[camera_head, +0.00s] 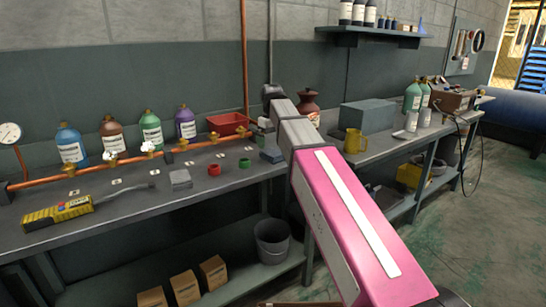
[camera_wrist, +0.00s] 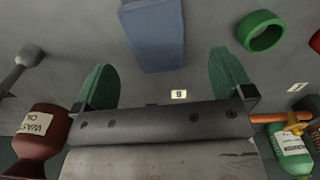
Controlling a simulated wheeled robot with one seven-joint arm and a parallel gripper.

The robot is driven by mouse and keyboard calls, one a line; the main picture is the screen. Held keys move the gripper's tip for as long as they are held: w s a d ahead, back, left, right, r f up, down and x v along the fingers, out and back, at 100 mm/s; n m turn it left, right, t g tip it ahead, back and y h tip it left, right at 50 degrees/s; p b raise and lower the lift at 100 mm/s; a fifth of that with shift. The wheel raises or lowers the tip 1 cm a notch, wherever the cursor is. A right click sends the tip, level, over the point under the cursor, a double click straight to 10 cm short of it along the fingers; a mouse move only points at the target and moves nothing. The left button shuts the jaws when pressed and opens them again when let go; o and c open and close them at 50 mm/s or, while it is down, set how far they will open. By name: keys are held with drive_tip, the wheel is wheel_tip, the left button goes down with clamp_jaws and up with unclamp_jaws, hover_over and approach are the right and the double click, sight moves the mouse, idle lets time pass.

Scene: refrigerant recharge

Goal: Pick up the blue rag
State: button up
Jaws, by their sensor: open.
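The blue rag (camera_head: 272,155) is a flat, folded blue-grey block on the workbench, just left of my arm in the head view. In the wrist view the blue rag (camera_wrist: 152,35) lies ahead of my gripper (camera_wrist: 162,62), roughly centred between its two green-padded fingers. The fingers are spread wide and nothing is between them. The rag's far end runs out of the wrist view at the top.
A green ring (camera_wrist: 262,32) lies right of the rag in the wrist view. A waste oil jug (camera_wrist: 38,135) and a green bottle (camera_wrist: 290,150) stand at its lower corners. A red tray (camera_head: 228,123) and copper pipe (camera_head: 90,172) are on the workbench (camera_head: 130,205).

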sight(273, 152)
drive_tip(key=shift+w+d+f, duration=0.1)
drive_tip(key=shift+d+f, duration=0.05)
drive_tip(key=shift+f, duration=2.65)
drive_tip(key=c, duration=1)
